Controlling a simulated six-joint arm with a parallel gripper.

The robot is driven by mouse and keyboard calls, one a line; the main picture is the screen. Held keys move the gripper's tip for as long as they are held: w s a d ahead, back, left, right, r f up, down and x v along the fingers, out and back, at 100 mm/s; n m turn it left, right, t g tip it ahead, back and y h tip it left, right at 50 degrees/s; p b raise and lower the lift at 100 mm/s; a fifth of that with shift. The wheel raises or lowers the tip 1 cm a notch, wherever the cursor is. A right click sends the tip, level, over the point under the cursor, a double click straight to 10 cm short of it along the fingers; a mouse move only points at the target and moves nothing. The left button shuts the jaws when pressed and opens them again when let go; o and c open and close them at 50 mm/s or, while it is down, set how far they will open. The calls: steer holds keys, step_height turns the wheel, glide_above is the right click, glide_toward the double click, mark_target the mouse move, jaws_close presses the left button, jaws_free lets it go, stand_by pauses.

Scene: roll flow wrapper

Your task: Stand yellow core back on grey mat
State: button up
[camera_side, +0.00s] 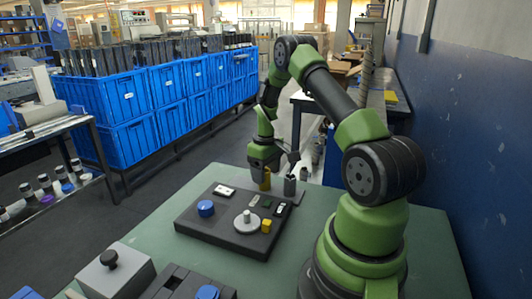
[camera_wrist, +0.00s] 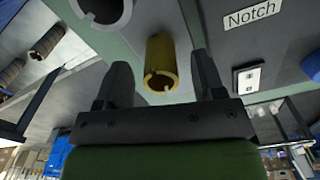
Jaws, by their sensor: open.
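The yellow core (camera_side: 265,182) is a hollow cylinder near the far edge of the green table, partly hidden by my gripper (camera_side: 264,168) in the side view. In the wrist view the yellow core (camera_wrist: 160,65) shows its open, notched end towards the camera. My gripper (camera_wrist: 162,68) is open, with one finger on each side of the core and a visible gap to both. The core appears upright; its lower end is hidden.
A grey core (camera_side: 289,186) stands just right of the yellow one. A dark board (camera_side: 205,240) with a blue knob (camera_side: 206,208) and a round disc (camera_side: 248,222) lies in front. A grey box (camera_side: 116,272) stands at the near left. Bare green table lies right of the board.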

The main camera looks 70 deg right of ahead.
steer(key=w+a+r+t, duration=0.1)
steer(key=a+r, duration=0.3)
steer(key=r, duration=0.5)
steer(key=w+a+r+t, duration=0.1)
steer(key=a+r, duration=0.4)
steer(key=r, duration=0.5)
steer(key=s+a+r+t, duration=0.2)
steer(key=s+a+r, duration=0.15)
steer(key=a, duration=0.35)
steer(key=s+a+r+t, duration=0.1)
steer(key=s+a+r, duration=0.25)
steer(key=a, duration=0.35)
steer(key=s+a+m+t+y, duration=0.1)
steer(key=s+a+t+y, duration=0.1)
steer(key=s+a, duration=0.3)
steer(key=shift+s+a+r, duration=0.35)
steer(key=shift+s+r, duration=0.05)
steer(key=shift+s, duration=0.5)
